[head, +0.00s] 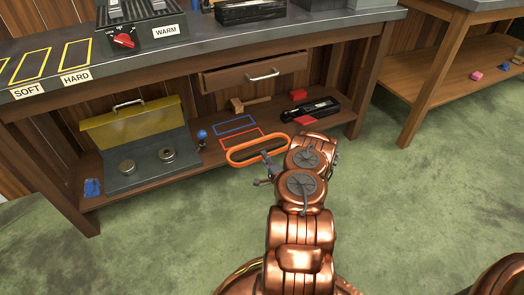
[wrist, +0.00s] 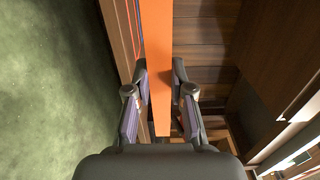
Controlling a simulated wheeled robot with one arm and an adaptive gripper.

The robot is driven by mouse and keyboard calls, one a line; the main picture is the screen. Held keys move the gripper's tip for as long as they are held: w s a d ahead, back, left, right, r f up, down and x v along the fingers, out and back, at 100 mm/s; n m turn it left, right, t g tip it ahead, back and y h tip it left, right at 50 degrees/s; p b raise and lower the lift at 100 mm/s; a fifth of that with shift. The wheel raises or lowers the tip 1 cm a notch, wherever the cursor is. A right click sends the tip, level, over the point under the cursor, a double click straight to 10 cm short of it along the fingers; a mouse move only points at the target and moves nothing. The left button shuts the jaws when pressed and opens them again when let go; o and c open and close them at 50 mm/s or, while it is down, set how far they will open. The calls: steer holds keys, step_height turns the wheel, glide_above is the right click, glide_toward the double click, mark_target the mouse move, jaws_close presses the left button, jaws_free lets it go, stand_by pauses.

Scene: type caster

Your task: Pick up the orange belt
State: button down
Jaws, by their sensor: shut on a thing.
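The orange belt (head: 258,148) is a flat oval loop in the head view, held out in front of the lower shelf of the workbench. In the wrist view the belt (wrist: 157,60) shows as a wide orange strip running up from between my fingers. My gripper (wrist: 159,88) is shut on the belt, with one finger on each side of it. In the head view my gripper (head: 268,170) is at the belt's near right side, partly hidden by my copper arm. The belt appears clear of the shelf, but the exact gap cannot be told.
The lower shelf (head: 185,172) holds a yellow-lidded box (head: 125,128), a wooden mallet (head: 250,103), a red block (head: 298,95) and a black tool (head: 310,110). Blue and red outlines mark the shelf. A drawer (head: 254,76) hangs above. Green floor is free at right.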

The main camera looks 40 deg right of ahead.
steer(key=s+a+r+p, duration=0.2)
steer(key=s+p, duration=0.4)
steer(key=shift+s+a+r+p, duration=0.15)
steer(key=shift+s+r+p, duration=0.1)
steer(key=shift+p, duration=0.1)
stand_by(0.4)
